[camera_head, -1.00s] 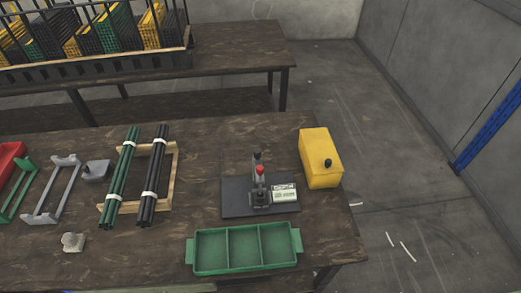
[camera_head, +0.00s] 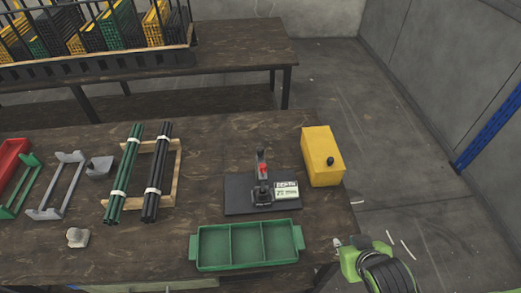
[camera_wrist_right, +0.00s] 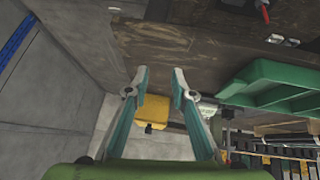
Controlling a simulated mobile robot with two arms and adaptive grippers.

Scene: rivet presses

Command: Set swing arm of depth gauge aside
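The depth gauge (camera_head: 263,190) stands on a dark base plate (camera_head: 236,195) on the table, with a red part on its upright and a white-green label plate (camera_head: 286,190) beside it. I cannot clearly make out which part is its swing arm. My right gripper (camera_head: 345,243) is at the lower right of the head view, beyond the table's right edge and apart from the gauge. In the right wrist view its two fingers (camera_wrist_right: 160,88) are spread and empty. A red-topped part of the gauge shows at that view's top edge (camera_wrist_right: 263,9). My left gripper is not in view.
A green three-compartment tray (camera_head: 247,246) lies in front of the gauge. A yellow box (camera_head: 322,158) with a black knob stands at its right. Bundled green and black rods (camera_head: 153,180) lie on a wooden rack to the left. Bare table lies between rack and gauge.

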